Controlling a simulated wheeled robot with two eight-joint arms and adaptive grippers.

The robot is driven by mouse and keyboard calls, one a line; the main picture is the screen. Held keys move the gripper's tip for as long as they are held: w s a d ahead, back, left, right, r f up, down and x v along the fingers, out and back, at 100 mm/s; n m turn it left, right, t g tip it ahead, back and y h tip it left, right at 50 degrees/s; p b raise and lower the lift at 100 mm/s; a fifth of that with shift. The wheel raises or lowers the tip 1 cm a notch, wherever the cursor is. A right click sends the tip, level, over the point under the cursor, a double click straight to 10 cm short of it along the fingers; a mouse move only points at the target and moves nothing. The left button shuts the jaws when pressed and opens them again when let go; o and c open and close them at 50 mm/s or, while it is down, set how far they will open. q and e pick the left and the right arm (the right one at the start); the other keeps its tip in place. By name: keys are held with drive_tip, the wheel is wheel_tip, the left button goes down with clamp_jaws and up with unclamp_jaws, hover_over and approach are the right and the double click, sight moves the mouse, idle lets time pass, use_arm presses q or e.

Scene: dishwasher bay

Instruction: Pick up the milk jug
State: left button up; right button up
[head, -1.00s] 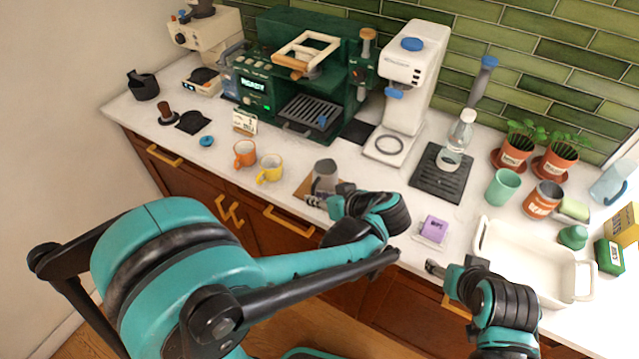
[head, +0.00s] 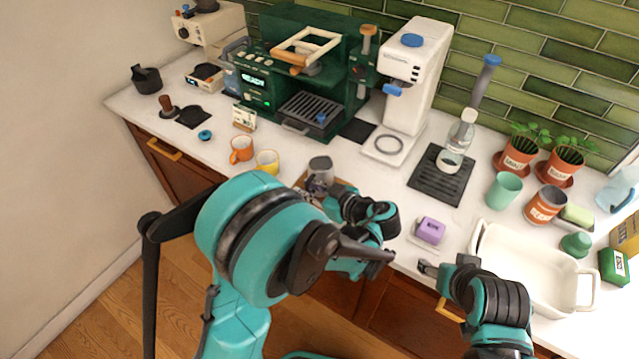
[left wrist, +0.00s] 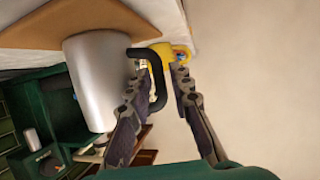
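The milk jug (head: 320,168) is a grey metal jug with a black handle. It stands on a tan board (head: 299,183) near the counter's front edge. In the left wrist view the jug (left wrist: 92,85) fills the left side, and its handle (left wrist: 158,82) is between my two fingers. My left gripper (head: 314,187) is close in front of the jug, partly covering its lower part. In the left wrist view its fingers (left wrist: 157,92) are apart, with a gap beside the handle. My right gripper (head: 428,267) is by the counter edge, away from the jug; its opening is unclear.
An orange cup (head: 241,149) and a yellow cup (head: 267,162) stand left of the jug. The green espresso machine (head: 310,60) is behind. A purple block (head: 430,230) and a white tray (head: 530,272) are to the right. Bare counter lies between jug and purple block.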

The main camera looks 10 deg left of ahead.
use_arm(q)
clamp_jaws()
drive_tip(key=shift+a+r, duration=0.1)
